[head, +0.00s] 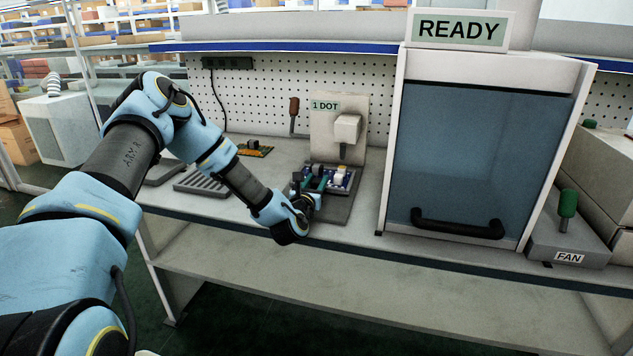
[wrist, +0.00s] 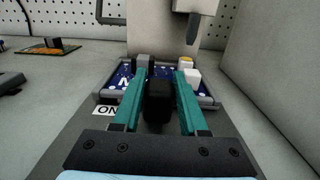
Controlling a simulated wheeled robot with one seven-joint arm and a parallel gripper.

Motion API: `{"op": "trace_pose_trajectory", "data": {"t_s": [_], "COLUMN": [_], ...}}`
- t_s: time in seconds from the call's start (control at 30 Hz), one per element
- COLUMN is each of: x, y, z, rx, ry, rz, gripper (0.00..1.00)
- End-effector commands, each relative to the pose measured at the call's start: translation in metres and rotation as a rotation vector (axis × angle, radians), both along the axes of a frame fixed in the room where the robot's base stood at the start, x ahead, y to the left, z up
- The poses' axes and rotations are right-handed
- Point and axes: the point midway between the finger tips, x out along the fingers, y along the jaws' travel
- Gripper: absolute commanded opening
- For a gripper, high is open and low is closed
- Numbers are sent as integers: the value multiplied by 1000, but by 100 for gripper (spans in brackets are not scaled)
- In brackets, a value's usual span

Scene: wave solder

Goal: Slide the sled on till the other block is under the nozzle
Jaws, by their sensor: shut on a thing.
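The sled (wrist: 211,100) is a grey-rimmed tray with a blue circuit board; it also shows in the head view (head: 349,189). A dark grey block (wrist: 143,62) stands at the board's left, and a white block (wrist: 193,76) with a yellowish one (wrist: 186,62) at its right. The nozzle (wrist: 192,28) hangs above and beyond the right-hand blocks; it shows in the head view too (head: 343,152). I cannot tell whether any block is exactly under it. My gripper (wrist: 162,76) has its teal fingers on either side of the sled's black handle (wrist: 158,100), shut on it.
The "1 DOT" machine (head: 326,106) stands behind the sled, with a brown-handled lever (head: 294,107) at its left. A large glass-fronted cabinet (head: 480,150) stands close on the right. Another circuit board (head: 255,150) and a slatted grey rack (head: 203,182) lie to the left.

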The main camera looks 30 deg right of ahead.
Motion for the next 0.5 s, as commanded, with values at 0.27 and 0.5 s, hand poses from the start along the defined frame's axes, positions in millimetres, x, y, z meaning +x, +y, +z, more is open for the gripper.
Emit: {"op": "trace_pose_trajectory", "data": {"t_s": [0.27,0.5], "x": [5,32], "y": [-4,-28], "z": [-3,-6], "rx": [-1,-3], "ry": [-1,-2], "rz": [2,3], "gripper": [0,0]}}
